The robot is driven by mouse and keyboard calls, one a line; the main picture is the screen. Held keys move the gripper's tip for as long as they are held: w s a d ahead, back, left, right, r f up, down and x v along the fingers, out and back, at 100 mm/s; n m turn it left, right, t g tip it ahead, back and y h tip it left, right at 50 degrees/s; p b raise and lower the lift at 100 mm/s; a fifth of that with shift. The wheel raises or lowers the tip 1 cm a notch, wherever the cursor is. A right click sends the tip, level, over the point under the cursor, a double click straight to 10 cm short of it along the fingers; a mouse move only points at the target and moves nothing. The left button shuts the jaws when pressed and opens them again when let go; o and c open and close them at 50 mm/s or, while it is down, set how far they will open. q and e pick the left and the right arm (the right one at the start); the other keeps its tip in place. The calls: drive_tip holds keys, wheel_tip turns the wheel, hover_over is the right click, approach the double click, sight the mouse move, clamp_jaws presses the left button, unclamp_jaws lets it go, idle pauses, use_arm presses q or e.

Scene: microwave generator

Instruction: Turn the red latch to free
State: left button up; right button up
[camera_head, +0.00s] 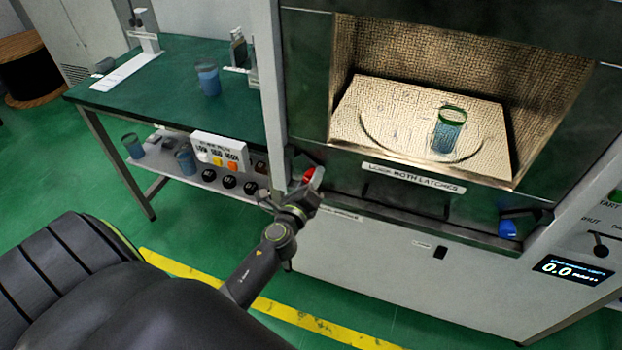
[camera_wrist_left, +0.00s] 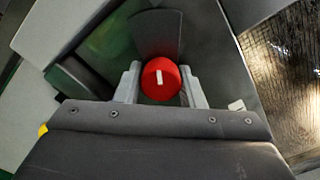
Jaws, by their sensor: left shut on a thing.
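The red latch (camera_head: 309,174) is a round red knob at the lower left corner of the microwave opening. In the left wrist view the red latch (camera_wrist_left: 161,78) shows a short white mark running nearly up and down. My left gripper (camera_head: 314,186) is at the latch. In the left wrist view the two fingers of my left gripper (camera_wrist_left: 161,88) stand on either side of the knob, shut on it. In the head view the gripper hides part of the knob. My right gripper is not in view.
The open microwave chamber (camera_head: 372,60) holds a beaker (camera_head: 448,130) on a round plate. A blue knob (camera_head: 507,228) sits at the lower right of the opening. A green-topped bench (camera_head: 180,75) with a beaker of blue liquid (camera_head: 208,80) stands to the left.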

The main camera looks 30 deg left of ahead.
use_arm(q)
drive_tip(key=shift+n, duration=0.4)
drive_tip(key=n+b, duration=0.2)
drive_tip(key=n, duration=0.1)
drive_tip(key=shift+n, duration=0.4)
drive_tip(key=n+b, duration=0.2)
drive_tip(key=n, duration=0.2)
drive_tip(key=shift+n+b, duration=1.25)
drive_tip(key=shift+n, duration=1.65)
drive_tip(key=shift+f+n+b, duration=0.1)
drive_tip(key=shift+n+b, duration=0.5)
drive_tip(key=shift+n, duration=0.7)
drive_tip(key=shift+s+f+n, duration=0.1)
drive_tip(key=shift+f+n, duration=0.05)
drive_tip(key=shift+n, duration=0.15)
drive_tip(key=o, duration=0.8)
drive_tip(key=shift+a, duration=0.1)
drive_tip(key=shift+o, duration=0.8)
drive_tip(key=shift+r, duration=0.2)
